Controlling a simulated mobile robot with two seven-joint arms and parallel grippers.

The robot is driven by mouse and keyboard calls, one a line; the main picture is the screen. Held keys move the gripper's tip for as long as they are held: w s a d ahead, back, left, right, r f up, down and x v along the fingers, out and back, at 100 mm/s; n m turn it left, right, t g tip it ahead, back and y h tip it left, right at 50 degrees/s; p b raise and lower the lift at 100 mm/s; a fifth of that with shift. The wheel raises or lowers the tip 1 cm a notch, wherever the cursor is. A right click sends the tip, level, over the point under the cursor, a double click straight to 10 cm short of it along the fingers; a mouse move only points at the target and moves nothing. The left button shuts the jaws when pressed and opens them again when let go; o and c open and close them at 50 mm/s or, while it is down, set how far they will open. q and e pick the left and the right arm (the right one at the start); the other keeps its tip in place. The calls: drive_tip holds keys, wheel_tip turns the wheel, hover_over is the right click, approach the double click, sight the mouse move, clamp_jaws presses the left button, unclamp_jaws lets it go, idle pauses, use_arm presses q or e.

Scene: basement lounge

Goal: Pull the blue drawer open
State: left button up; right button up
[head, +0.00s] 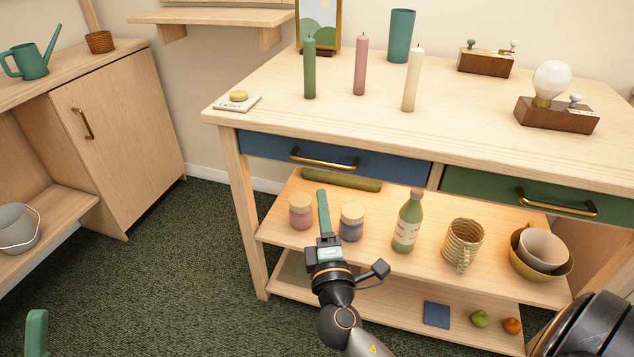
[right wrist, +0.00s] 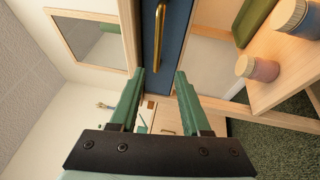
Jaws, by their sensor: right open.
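The blue drawer (head: 385,166) is shut under the left half of the wooden table's top. Its brass bar handle (head: 322,161) runs sideways across its front. My right gripper (head: 322,194) is in front of the table, with its fingertips just below the handle in the head view. In the right wrist view, its two green fingers (right wrist: 157,72) are apart and empty. The blue drawer (right wrist: 178,30) and its handle (right wrist: 158,38) show ahead, beyond the fingertips. A green piece at the lower left edge looks like a finger of my left gripper (head: 37,332); its jaws cannot be made out.
A green drawer (head: 480,184) is to the right. The tabletop (head: 285,85) holds candles, a cup and a lamp. The shelf below holds jars (head: 301,211), a bottle (head: 408,222) and bowls (head: 541,254). Open carpet (head: 190,270) lies left of the table.

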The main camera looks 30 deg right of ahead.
sight(317, 162)
drive_tip(key=x, duration=1.2)
drive_tip(key=shift+w+d+r+p, duration=0.2)
drive_tip(key=shift+r+p, duration=0.1)
drive_tip(key=shift+c, duration=0.3)
clamp_jaws()
idle(0.6)
